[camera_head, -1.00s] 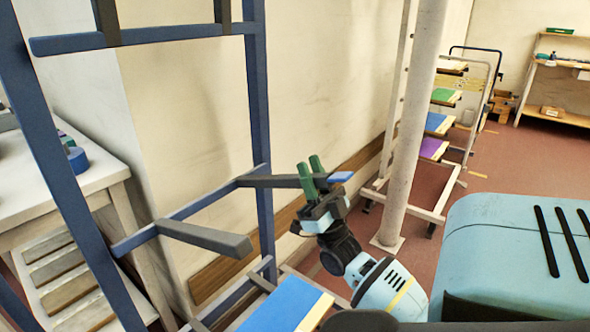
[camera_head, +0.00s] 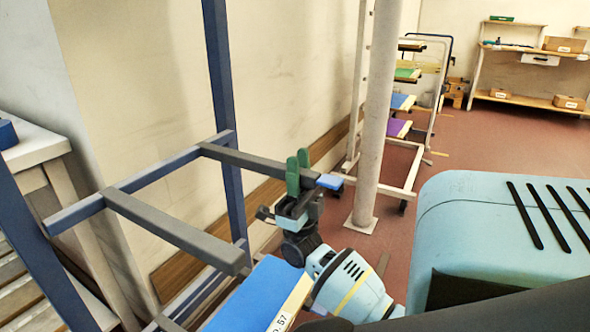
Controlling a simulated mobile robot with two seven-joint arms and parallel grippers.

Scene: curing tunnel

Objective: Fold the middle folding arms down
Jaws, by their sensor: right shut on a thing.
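The middle folding arms are two dark grey bars on a blue rack crossbar (camera_head: 150,178). The near arm (camera_head: 175,228) and the far arm (camera_head: 245,160) both stick out roughly level toward the right. My right gripper (camera_head: 298,172) has green fingers, upright, one on each side of the far arm near its outer end. It is shut on that arm. A small blue piece (camera_head: 330,181) shows just beyond the fingers; I cannot tell if it belongs to the arm. My left gripper is out of view.
A blue board (camera_head: 248,295) with a pale labelled edge lies below the middle arms. A blue rack post (camera_head: 222,80) rises behind them. A pale column (camera_head: 375,120) stands to the right, with a rack of coloured boards (camera_head: 403,101) behind. A workbench (camera_head: 30,146) is at left.

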